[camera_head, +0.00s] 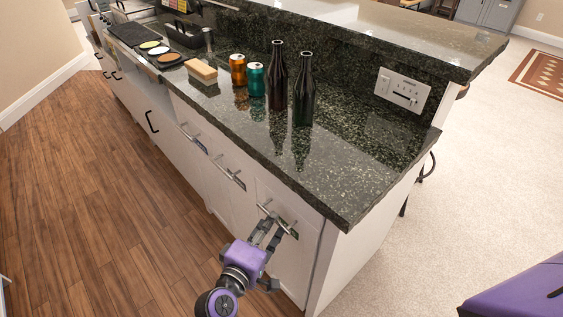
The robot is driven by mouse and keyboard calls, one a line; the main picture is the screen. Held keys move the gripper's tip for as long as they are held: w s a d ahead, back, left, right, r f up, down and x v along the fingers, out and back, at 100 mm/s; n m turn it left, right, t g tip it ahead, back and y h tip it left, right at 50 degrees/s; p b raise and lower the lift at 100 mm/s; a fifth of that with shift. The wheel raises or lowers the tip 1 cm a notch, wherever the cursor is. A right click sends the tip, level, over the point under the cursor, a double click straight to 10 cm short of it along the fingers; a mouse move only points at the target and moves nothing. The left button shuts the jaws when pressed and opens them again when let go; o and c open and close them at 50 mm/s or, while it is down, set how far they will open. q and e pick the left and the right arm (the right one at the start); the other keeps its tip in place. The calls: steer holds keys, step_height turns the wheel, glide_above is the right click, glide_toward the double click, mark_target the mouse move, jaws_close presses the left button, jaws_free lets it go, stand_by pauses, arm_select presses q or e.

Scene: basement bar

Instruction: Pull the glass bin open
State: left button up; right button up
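Several pull-out fronts with bar handles line the white cabinet under the counter. The nearest front (292,262) has a metal bar handle (288,230) and a dark label behind it; I cannot read which one is the glass bin. This front looks closed, flush with the cabinet. My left gripper (273,228) is at this handle, with its fingers overlapping the bar. Whether they are shut on it is too small to tell. My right gripper is out of view.
Two dark bottles (303,92), an orange can (238,70), a teal can (257,79) and a sponge-like block (201,71) stand on the granite counter (345,182). The wooden floor (110,215) before the cabinet is clear. Other handles (229,177) lie further left.

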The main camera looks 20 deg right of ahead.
arm_select(q)
steer(key=shift+x, duration=1.6)
steer(key=shift+c, duration=0.6)
jaws_close()
